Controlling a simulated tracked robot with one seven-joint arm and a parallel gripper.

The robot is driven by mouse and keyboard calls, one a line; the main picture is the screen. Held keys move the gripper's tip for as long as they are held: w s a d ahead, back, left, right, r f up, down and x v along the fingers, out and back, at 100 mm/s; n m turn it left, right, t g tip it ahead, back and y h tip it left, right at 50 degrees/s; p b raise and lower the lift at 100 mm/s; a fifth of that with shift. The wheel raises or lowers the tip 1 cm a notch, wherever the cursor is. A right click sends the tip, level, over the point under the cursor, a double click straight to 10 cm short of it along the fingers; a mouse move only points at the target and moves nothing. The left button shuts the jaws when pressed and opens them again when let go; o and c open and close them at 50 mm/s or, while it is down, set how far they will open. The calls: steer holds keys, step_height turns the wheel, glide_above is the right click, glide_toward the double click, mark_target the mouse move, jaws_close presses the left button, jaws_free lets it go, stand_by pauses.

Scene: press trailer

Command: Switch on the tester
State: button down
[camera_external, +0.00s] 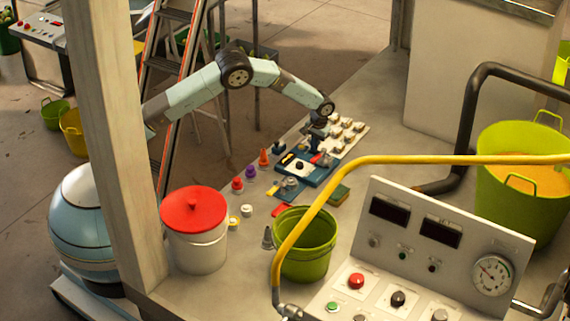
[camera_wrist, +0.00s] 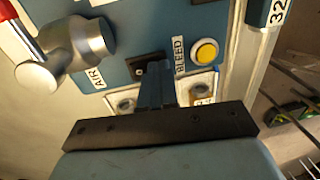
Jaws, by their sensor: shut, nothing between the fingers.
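The tester is a blue panel unit (camera_external: 322,177) on the bench, below my gripper (camera_external: 315,150). In the wrist view its blue face (camera_wrist: 130,18) carries an AIR label (camera_wrist: 96,77), a BLEED label (camera_wrist: 180,55) and a round yellow button (camera_wrist: 204,51). A small dark fitting (camera_wrist: 138,60), perhaps a switch, sits between the labels. My gripper (camera_wrist: 155,68) is shut and empty, its fingertips over or against this fitting and hiding part of it. I cannot tell whether they touch, or the switch's position.
A silver valve with a red handle (camera_wrist: 85,45) stands left of my fingers. A white tray of parts (camera_external: 350,132) lies behind the tester. Small coloured parts (camera_external: 250,172), a green bucket (camera_external: 300,262), a yellow pipe (camera_external: 400,160) and a grey control console (camera_external: 425,215) stand nearby.

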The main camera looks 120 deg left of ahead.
steer(key=shift+w+f, duration=0.1)
steer(key=shift+w+r, duration=0.2)
steer(key=shift+w, duration=0.45)
step_height(320, 180, up, 14)
steer(key=w, duration=0.1)
steer(key=shift+w, duration=0.35)
steer(key=shift+f, duration=0.1)
steer(key=shift+s, duration=0.8)
